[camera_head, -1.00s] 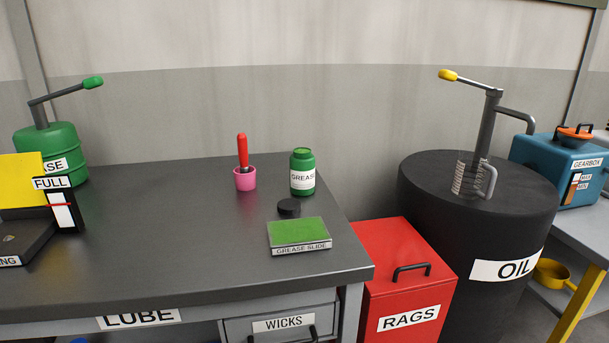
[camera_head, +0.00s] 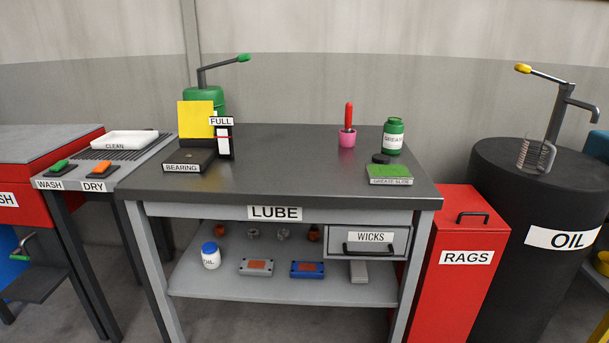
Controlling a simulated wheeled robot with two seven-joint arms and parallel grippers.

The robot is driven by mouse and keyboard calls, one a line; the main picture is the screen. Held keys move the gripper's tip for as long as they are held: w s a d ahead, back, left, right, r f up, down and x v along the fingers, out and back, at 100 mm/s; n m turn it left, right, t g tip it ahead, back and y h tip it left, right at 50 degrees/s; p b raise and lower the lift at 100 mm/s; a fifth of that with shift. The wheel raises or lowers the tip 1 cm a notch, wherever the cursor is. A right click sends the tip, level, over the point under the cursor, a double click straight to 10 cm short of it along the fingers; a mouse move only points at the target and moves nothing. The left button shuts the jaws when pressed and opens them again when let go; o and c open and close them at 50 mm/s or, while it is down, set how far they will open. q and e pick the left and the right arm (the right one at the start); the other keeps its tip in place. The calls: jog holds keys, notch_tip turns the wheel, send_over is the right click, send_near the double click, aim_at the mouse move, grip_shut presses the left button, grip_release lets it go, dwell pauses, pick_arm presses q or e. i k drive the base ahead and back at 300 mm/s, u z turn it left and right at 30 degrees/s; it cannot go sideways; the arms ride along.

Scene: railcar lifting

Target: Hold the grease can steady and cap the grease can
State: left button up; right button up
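The green grease can (camera_head: 393,136) stands upright near the back right of the LUBE table (camera_head: 285,182), with a white label reading GREASE. A small round black cap (camera_head: 381,158) lies on the table just in front of the can, apart from it. The top of the can is green, and I cannot tell at this size how its mouth looks. Neither of my grippers is in view.
A green grease slide block (camera_head: 390,174) lies in front of the cap. A pink cup (camera_head: 347,138) with a red-handled tool stands left of the can. A bearing box (camera_head: 190,160) is at the table's left. The table's middle is clear. A red RAGS bin (camera_head: 466,250) stands right.

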aim_at(393, 133)
jog(key=u, duration=0.2)
jog(key=k, duration=0.25)
jog(key=z, duration=0.85)
jog(key=i, duration=0.8)
jog(key=z, duration=0.3)
